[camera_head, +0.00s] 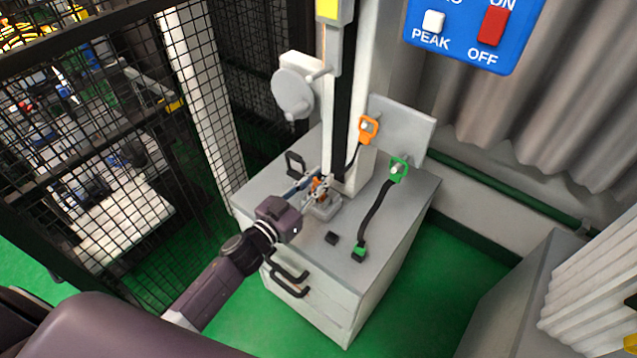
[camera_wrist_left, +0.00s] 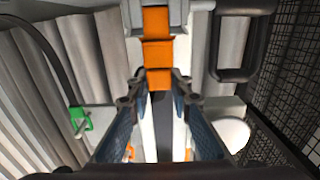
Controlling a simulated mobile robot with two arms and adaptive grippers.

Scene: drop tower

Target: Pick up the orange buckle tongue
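The orange buckle tongue (camera_head: 318,186) seems to be the small orange piece at the grey fixture by the column's foot, partly hidden by my left gripper. In the left wrist view an orange piece (camera_wrist_left: 157,52) lies straight ahead, between and just beyond the fingertips. My left gripper (camera_head: 318,184) reaches over the cabinet top; in the wrist view its fingers (camera_wrist_left: 158,98) stand apart, with a gap between them. I see no contact with the orange piece. My right gripper is not in view.
A green loop (camera_head: 399,168) hangs on a peg, its strap leading to a green piece (camera_head: 359,253) on the grey cabinet top (camera_head: 390,230). A black handle (camera_head: 295,163) stands left of the fixture. The white column rises behind; a mesh fence (camera_head: 200,90) stands left.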

